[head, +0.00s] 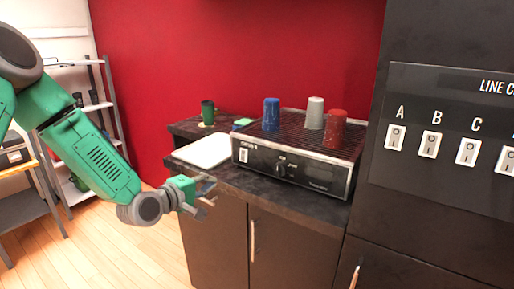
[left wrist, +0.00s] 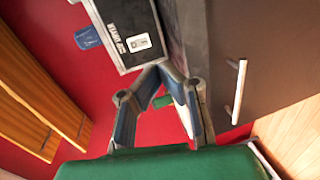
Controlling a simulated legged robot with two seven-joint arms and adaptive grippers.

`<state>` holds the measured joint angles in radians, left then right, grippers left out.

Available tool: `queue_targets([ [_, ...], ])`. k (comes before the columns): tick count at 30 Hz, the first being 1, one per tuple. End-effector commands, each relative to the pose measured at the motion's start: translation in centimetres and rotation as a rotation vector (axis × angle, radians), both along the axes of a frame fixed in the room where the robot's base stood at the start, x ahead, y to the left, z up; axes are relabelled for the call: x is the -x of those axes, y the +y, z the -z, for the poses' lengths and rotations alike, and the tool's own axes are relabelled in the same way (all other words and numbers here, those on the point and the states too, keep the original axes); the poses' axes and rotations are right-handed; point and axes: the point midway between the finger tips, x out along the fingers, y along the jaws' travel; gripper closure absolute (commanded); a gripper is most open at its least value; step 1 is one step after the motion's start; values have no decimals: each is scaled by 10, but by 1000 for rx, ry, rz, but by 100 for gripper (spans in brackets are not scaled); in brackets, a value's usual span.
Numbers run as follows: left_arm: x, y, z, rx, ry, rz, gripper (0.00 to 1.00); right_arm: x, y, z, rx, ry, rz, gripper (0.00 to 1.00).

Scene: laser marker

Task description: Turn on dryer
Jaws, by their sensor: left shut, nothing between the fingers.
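The dryer (head: 300,165) is a dark box with a metal frame and a ribbed top, standing on the dark counter. Its front panel has a knob (head: 281,168) near the middle and a small white switch (head: 243,155) at the left end. In the left wrist view, the dryer (left wrist: 117,18) is at the top, with its white switch (left wrist: 138,43) showing. My left gripper (head: 211,190) is shut and empty, in front of the counter edge, left of and below the dryer, apart from it. Its fingertips (left wrist: 160,67) meet in the wrist view. My right gripper is not in view.
Blue (head: 271,114), grey (head: 315,113) and red (head: 334,129) cups stand on the dryer. A white board (head: 205,150) and green cup (head: 208,112) are to its left. A switch panel (head: 450,130) is on the right. Cabinet handles (head: 252,240) stick out below.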

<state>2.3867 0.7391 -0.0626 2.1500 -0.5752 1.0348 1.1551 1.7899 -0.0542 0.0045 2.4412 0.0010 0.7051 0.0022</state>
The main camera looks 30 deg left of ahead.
Motion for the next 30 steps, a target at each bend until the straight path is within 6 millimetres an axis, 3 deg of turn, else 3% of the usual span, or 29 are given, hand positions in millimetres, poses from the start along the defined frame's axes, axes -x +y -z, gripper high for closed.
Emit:
queue_targets([
  [1,-2,7,-13,28,-23,-14,100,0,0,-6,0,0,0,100],
  [3,-4,12,-19,51,-41,-21,100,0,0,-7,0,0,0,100],
  [17,-9,14,-18,57,-47,-23,100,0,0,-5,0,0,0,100],
  [23,-38,13,-11,55,-46,-21,100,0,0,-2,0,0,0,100],
  [30,-89,9,-3,55,-47,-21,100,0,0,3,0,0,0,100],
])
